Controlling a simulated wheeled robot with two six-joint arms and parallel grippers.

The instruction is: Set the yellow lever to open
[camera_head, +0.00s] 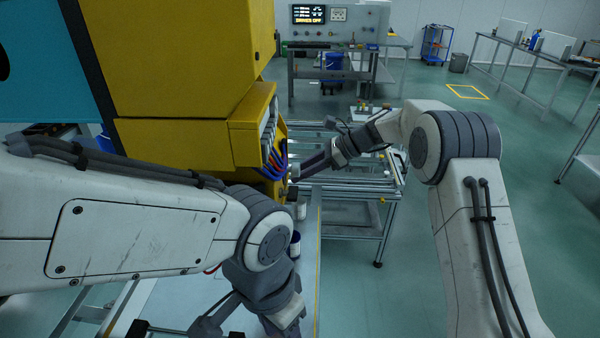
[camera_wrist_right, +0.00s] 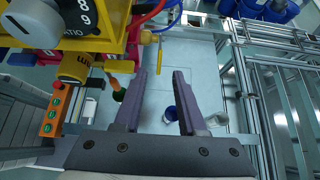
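In the head view the right gripper (camera_head: 310,168) points left at the lower part of the yellow fixture (camera_head: 190,60); the lever cannot be made out there. My left arm's wrist is low in the head view, its fingers out of frame.
Red and blue hoses (camera_head: 275,162) hang from the fixture close to my right gripper. An orange box with green buttons (camera_wrist_right: 52,112) and a yellow cylinder (camera_wrist_right: 74,68) are left of the fingers.

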